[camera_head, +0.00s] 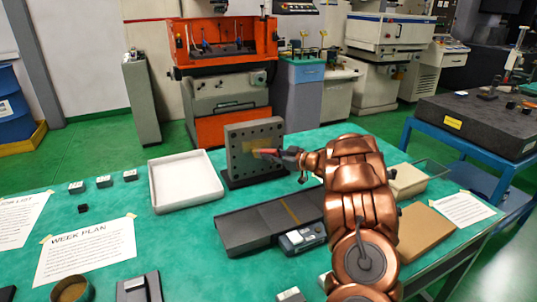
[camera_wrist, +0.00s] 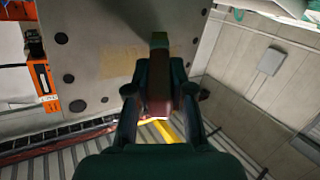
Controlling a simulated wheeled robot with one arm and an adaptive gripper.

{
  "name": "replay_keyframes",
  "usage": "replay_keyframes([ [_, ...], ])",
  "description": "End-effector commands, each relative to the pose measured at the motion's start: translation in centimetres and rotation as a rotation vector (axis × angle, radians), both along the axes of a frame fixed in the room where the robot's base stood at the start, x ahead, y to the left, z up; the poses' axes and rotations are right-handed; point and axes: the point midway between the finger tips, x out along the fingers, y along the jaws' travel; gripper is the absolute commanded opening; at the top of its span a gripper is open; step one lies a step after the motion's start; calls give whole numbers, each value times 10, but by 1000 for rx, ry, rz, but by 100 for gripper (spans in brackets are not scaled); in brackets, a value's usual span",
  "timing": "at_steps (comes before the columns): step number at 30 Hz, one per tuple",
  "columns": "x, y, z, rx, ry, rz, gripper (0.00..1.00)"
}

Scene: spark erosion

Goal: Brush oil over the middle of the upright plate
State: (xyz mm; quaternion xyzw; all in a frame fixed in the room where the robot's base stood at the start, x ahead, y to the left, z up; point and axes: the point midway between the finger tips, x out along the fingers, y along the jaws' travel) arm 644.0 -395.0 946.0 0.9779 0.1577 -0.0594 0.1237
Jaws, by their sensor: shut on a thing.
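The upright plate (camera_head: 237,158) is grey with dark holes around its edges and stands on a dark base. A faint tan patch lies at its middle, and the patch (camera_wrist: 118,65) also shows in the wrist view. My gripper (camera_head: 292,156) is in front of the plate's right half. It is shut on a brush with a reddish-brown handle (camera_wrist: 158,104), which points at the plate (camera_wrist: 95,40). The brush tip is beside or over the patch's right side; I cannot tell whether it touches.
A white tray (camera_head: 157,205) lies left of the plate. A dark flat stand (camera_head: 242,229) and a small grey device (camera_head: 302,238) are in front. Small blocks and a week plan sheet (camera_head: 88,250) lie at left. A tan box (camera_head: 407,181) sits right of my arm.

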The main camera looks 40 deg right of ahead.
Motion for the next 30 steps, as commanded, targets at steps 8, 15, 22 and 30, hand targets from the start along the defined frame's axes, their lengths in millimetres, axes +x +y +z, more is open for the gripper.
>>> replay_keyframes([
  [8,-4,-19,4,1,0,-2,0],
  [15,-7,-35,3,1,-1,-1,0],
  [22,-9,-41,3,0,-2,-3,0],
  [30,-14,-58,3,3,-1,-4,0],
])
